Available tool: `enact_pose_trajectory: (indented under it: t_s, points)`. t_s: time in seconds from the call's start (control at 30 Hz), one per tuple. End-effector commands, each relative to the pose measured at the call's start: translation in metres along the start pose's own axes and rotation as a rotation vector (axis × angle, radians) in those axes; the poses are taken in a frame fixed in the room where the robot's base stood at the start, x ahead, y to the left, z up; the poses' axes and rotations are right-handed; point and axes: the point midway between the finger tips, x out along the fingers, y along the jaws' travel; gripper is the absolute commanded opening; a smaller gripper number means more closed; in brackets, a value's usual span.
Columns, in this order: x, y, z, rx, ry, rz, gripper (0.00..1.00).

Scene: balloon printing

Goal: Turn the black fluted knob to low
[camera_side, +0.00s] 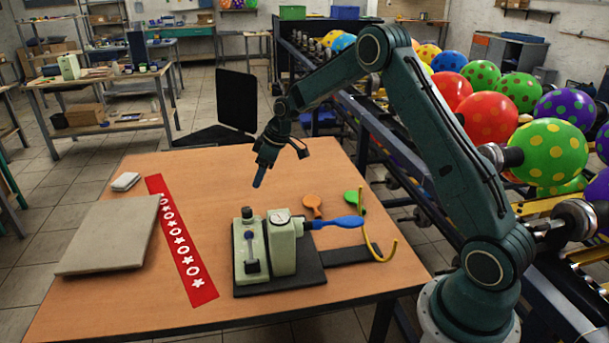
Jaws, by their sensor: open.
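A pale green inflating device (283,248) with a round gauge stands on a black base plate near the table's front. A small dark knob (247,212) sits on top of its left block, and a dark upright part shows on that block's front face. At this size I cannot make out fluting or a low mark. A blue balloon (339,222) extends from the device's right side. My gripper (260,180) points down above the table, behind the device and apart from it.
A red stencil strip (182,245), a grey slab (108,237) and a small pale block (125,181) lie left. The table between strip and device is clear.

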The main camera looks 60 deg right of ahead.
Motion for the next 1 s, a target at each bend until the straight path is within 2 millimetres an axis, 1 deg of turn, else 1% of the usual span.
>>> enact_pose_trajectory:
  t_s: [0.27,0.7,0.83,1.0]
  points:
    - [0.032,-0.001,0.0,0.0,-0.002,-0.003,0.52]
    - [0.096,-0.001,0.0,0.0,-0.001,-0.001,0.52]
    - [0.111,-0.001,0.001,0.001,-0.001,-0.001,0.52]
    - [0.124,-0.001,0.0,0.001,-0.001,0.0,0.52]
